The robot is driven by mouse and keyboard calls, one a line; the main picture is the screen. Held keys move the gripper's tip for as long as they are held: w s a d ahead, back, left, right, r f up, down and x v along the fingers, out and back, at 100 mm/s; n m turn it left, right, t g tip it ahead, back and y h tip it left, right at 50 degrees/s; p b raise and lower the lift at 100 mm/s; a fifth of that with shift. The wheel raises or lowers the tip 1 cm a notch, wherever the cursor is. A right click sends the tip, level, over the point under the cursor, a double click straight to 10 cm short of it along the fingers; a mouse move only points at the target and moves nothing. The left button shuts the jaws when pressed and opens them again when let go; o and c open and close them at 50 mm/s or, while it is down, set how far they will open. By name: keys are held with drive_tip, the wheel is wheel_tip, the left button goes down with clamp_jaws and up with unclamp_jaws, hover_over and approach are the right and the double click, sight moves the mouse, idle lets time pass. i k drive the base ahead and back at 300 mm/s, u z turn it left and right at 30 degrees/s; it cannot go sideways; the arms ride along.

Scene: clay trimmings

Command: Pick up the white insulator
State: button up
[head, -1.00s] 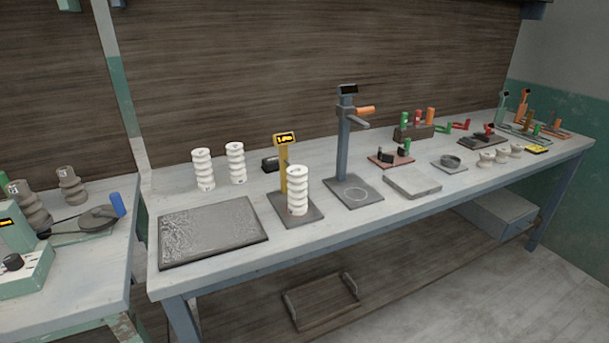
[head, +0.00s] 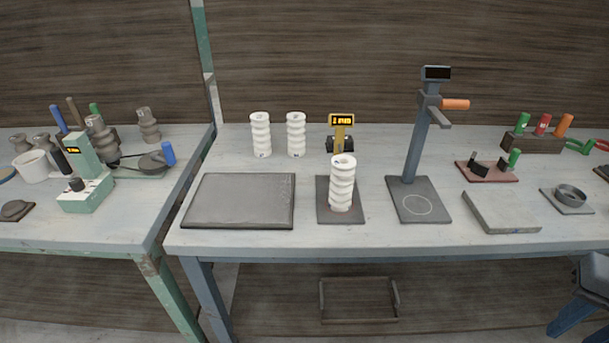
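Three white ribbed insulators stand upright on the grey workbench (head: 360,238). One white insulator (head: 342,184) stands on the dark plate of a scale (head: 325,215) with a yellow display (head: 342,121). The other two, a left one (head: 261,135) and a right one (head: 296,135), stand side by side at the back left of the bench. My gripper is not in view. The reading on the display is too small to make out for certain.
A dark flat slab (head: 240,200) lies left of the scale. A tall grey stand (head: 416,150) with an orange handle rises to its right, beside a grey block (head: 500,211). A second bench (head: 110,235) at left holds brown insulators. A dark blue stool-like object (head: 590,290) shows at lower right.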

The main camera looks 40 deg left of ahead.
sight(343, 169)
drive_tip(key=u, duration=0.95)
drive_tip(key=i, duration=0.8)
drive_tip(key=u, duration=0.85)
